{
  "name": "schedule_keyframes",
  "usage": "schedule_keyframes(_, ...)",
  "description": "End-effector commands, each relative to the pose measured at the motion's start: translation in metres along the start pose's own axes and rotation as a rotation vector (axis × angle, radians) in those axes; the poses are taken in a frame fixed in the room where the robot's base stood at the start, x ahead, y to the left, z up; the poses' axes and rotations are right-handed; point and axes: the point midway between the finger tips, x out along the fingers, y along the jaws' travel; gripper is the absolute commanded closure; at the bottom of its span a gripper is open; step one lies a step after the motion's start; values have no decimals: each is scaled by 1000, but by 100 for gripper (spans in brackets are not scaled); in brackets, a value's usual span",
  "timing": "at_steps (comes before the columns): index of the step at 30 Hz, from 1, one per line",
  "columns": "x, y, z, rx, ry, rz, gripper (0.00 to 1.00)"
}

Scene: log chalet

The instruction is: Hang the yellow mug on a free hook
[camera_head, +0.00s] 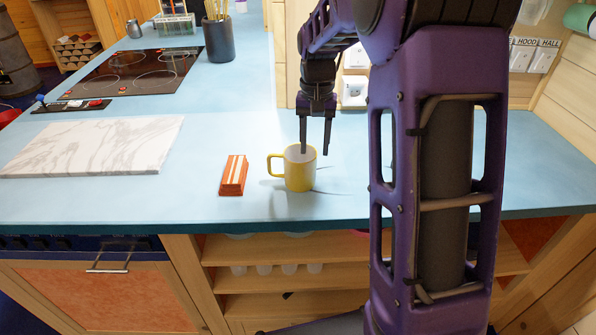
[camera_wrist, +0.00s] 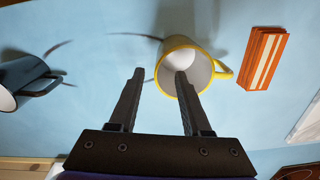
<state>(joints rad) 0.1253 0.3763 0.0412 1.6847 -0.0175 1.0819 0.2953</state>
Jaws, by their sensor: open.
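The yellow mug (camera_head: 300,176) stands upright on the blue counter (camera_head: 110,205), its handle to the left. It has a white inside and also shows in the wrist view (camera_wrist: 172,88). My gripper (camera_head: 316,150) is open and points down at the mug's rim. In the wrist view (camera_wrist: 160,72) one finger overlaps the mug's mouth and the other lies outside the rim, so the mug's wall appears between them. I cannot tell how deep the fingers reach. No hook can be made out in either view.
An orange-and-white striped block (camera_head: 233,175) lies just left of the mug. A dark mug (camera_wrist: 24,80) is at the left of the wrist view. A marble board (camera_head: 95,147), a cooktop (camera_head: 135,73) and a utensil cup (camera_head: 219,40) are further left. Wall sockets (camera_head: 354,90) are behind.

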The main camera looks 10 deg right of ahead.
Motion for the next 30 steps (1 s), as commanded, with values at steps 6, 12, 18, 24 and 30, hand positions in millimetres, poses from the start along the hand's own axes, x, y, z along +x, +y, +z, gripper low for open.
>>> schedule_keyframes(6, 21, 0, 0, 0, 0, 0, 52)
schedule_keyframes(12, 44, 2, 0, -1, -2, 0, 52)
schedule_keyframes(18, 69, 2, -1, -2, 0, 0, 52)
schedule_keyframes(24, 73, 2, -1, -1, 1, -1, 52)
schedule_keyframes(30, 73, 3, -1, -1, 1, -1, 72)
